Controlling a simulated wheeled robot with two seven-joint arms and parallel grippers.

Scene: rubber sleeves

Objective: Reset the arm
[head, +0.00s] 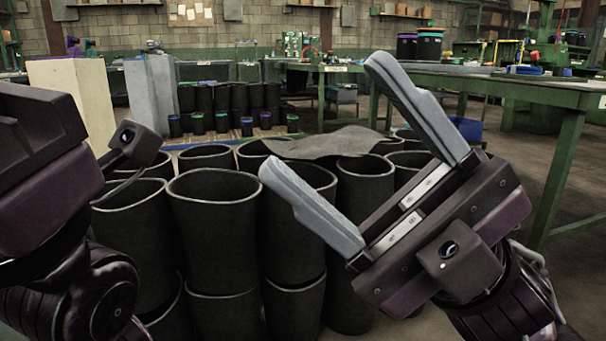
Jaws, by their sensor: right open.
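My right gripper (347,158) is in front of the stacked black rubber sleeves (213,225), at the right of the head view. Its two grey fingers are spread wide with nothing between them. It points up and to the left. My left arm comes in at the left edge, with its wrist and small camera showing. The fingers of my left gripper are outside the picture. The sleeves stand upright, open at the top, in several stacks. My right gripper hides part of the sleeves behind it.
A dark sheet (325,143) lies over some rear sleeves. A green table (520,84) stands at the right with black containers (429,46) on it. Smaller black sleeves with coloured items stand farther back. A pale box (75,95) is at the left. Bare floor shows at the lower right.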

